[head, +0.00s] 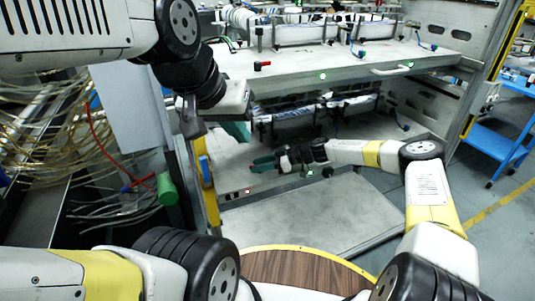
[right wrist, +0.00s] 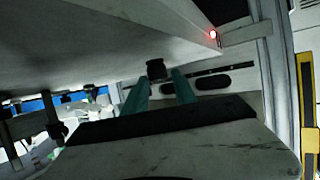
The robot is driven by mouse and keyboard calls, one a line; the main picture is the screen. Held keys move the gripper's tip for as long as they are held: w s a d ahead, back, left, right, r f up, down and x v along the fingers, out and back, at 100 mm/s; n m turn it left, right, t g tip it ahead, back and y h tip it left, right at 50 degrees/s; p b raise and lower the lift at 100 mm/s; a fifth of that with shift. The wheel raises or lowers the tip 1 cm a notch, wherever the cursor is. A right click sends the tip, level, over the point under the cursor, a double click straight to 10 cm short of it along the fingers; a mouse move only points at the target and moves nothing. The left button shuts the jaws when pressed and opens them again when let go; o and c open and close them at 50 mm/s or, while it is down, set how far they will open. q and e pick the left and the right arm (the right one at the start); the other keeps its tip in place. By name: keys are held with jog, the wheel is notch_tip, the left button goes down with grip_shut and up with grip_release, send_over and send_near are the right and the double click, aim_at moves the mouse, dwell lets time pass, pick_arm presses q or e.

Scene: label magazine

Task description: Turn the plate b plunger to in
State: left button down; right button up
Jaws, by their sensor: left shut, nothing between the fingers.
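In the right wrist view a black knob (right wrist: 156,69) shows at the tips of my right gripper (right wrist: 161,80), between the two teal fingers. I cannot tell whether they touch it. The right gripper (head: 262,164) is open, low over the lower plate (head: 234,174) in the head view. Which plunger is plate b's is not marked clearly. My left gripper (head: 240,131) is shut and empty, just below the upper plate's left front corner.
A red light (head: 247,190) glows on the lower front edge; it also shows in the right wrist view (right wrist: 213,34). A green light (head: 323,76) is on the upper edge. A handle (head: 392,70) sticks out there. Cables (head: 75,125) hang at left. A blue cart (head: 505,120) stands right.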

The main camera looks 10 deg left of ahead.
jog(key=shift+c, duration=0.4)
grip_shut()
jog(key=shift+m+t, duration=0.3)
jog(key=shift+t, duration=0.1)
jog(key=m+t, duration=0.4)
jog(key=t, duration=0.1)
jog(key=shift+s+m+h, duration=0.1)
jog(key=shift+m+h, duration=0.2)
jog(key=shift+h, duration=0.1)
jog(key=m+t+h, duration=0.3)
jog(key=m+t, duration=0.1)
jog(key=shift+a+r+t, duration=0.1)
jog(key=shift+r+t, duration=0.05)
jog(key=shift+t, duration=0.15)
jog(key=m+t+h, duration=0.3)
jog(key=m+h, duration=0.2)
jog(key=shift+m, duration=0.4)
jog(key=m+h, duration=0.1)
jog(key=h, duration=0.1)
jog(key=m+h, duration=0.4)
jog(key=shift+w+d+t, duration=0.25)
jog(key=shift+t, duration=0.15)
jog(key=shift+m+h, duration=0.3)
jog(key=shift+h, duration=0.1)
